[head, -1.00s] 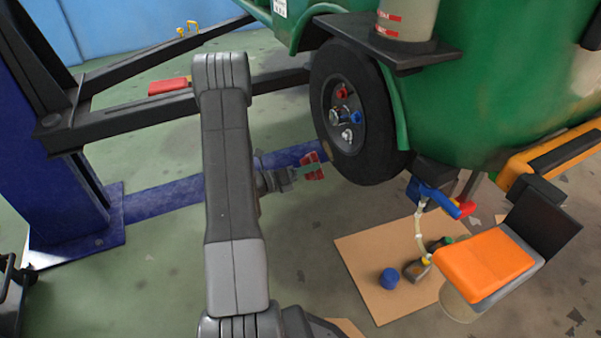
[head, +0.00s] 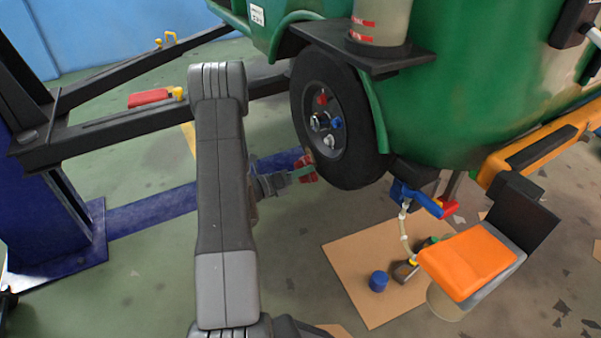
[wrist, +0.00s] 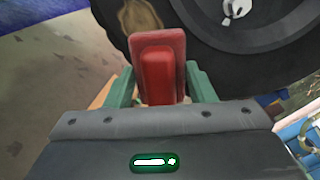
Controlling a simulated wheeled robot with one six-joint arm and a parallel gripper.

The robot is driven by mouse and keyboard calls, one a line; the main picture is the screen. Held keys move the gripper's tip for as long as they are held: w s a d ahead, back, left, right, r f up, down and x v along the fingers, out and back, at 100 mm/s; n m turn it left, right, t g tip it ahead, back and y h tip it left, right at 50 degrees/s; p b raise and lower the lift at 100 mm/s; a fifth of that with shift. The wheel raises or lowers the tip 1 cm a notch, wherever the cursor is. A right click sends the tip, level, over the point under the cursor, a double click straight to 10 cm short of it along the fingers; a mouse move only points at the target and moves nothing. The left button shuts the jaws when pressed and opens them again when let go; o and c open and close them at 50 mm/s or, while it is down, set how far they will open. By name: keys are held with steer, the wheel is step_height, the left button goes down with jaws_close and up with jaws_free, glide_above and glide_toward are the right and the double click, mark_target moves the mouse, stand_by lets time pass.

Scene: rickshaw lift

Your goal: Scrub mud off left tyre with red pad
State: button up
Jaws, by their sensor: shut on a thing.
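The left tyre (head: 334,161) is black with a dark hub and hangs under the green rickshaw body. In the wrist view the tyre (wrist: 197,22) fills the top right, with a brown mud patch (wrist: 140,17) on its sidewall, just above and left of the pad. My gripper (head: 298,174) is shut on the red pad (wrist: 160,62), its green fingers on both sides of it. In the head view the red pad (head: 306,168) is at the lower left edge of the tyre. I cannot tell if it touches the rubber.
A black lift arm (head: 120,126) with a red pad block (head: 148,97) runs from the blue post (head: 62,230) toward the tyre. Cardboard (head: 350,265) with a blue cap (head: 378,281) and a bottle lies below right. An orange-topped step (head: 467,259) stands beside it.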

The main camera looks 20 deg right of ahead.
mark_target(306, 147)
steer(key=shift+d, duration=0.95)
steer(key=shift+w, duration=0.15)
steer(key=shift+w+a+r+p, duration=0.1)
steer(key=shift+w+r+p, duration=0.35)
steer(key=shift+w, duration=0.65)
steer(key=shift+w+a+r+p, duration=0.1)
steer(key=shift+w+r+p, duration=0.3)
steer(key=shift+w, duration=0.75)
steer(key=shift+w+a+r+p, duration=0.1)
steer(key=shift+w+r+p, duration=0.35)
steer(key=shift+w, duration=0.65)
steer(key=shift+s+d+f+b, duration=0.1)
steer(key=shift+s+f+b, duration=0.3)
steer(key=shift+s, duration=0.75)
steer(key=shift+s+d+f+b, duration=0.2)
steer(key=shift+s+f, duration=0.3)
steer(key=shift+s, duration=0.7)
steer(key=shift+s+d+f+b, duration=0.1)
steer(key=shift+s+f+b, duration=0.3)
steer(key=shift+s, duration=0.75)
steer(key=shift+a, duration=0.15)
steer(key=shift+s+a+p, duration=0.2)
steer(key=shift+a+p, duration=0.15)
steer(key=shift+a, duration=2.55)
